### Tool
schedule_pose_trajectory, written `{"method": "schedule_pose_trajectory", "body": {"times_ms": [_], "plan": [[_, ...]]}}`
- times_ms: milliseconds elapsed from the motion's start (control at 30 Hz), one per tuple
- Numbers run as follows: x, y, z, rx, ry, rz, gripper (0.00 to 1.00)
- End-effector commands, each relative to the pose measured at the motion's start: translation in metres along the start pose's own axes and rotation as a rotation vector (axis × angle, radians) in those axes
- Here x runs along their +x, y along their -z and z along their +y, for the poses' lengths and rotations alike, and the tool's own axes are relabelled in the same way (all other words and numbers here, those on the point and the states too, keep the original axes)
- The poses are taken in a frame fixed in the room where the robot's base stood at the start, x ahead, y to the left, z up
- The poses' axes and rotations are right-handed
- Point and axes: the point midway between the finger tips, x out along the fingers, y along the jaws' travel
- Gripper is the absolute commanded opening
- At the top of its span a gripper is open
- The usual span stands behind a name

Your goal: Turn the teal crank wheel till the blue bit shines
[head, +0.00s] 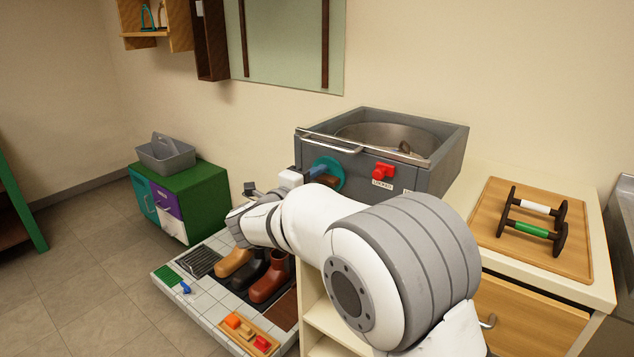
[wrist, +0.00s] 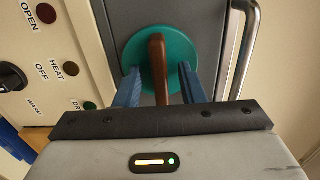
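The teal crank wheel (head: 327,174) is on the front of the grey basin unit, partly hidden by my arm in the head view. In the wrist view the teal wheel (wrist: 178,48) is straight ahead, with a brown handle (wrist: 157,62) sticking out towards me. My gripper (wrist: 159,75) is open, its two blue fingers standing either side of the handle with a gap on each side. The fingertips are close to the wheel's face; I cannot tell whether they touch it. I cannot make out a shining blue bit in either view.
A red knob (head: 383,170) above a "LOCKED" label is right of the wheel. A panel (wrist: 50,45) with OPEN, HEAT and OFF labels and dull lamps fills the wrist view's left. A metal rail (wrist: 243,48) runs at the right. Boots (head: 270,277) stand on a tiled platform below.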

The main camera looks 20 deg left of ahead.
Motion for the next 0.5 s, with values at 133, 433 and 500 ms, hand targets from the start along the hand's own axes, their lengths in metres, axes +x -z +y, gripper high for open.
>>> {"method": "schedule_pose_trajectory", "body": {"times_ms": [133,433,500], "plan": [[-0.0001,0.0001,0.0001,0.000,0.000,0.000,0.24],[-0.0003,0.0001,0.0003,0.000,0.000,0.000,0.00],[-0.0003,0.0001,0.0003,0.000,0.000,0.000,0.00]]}}
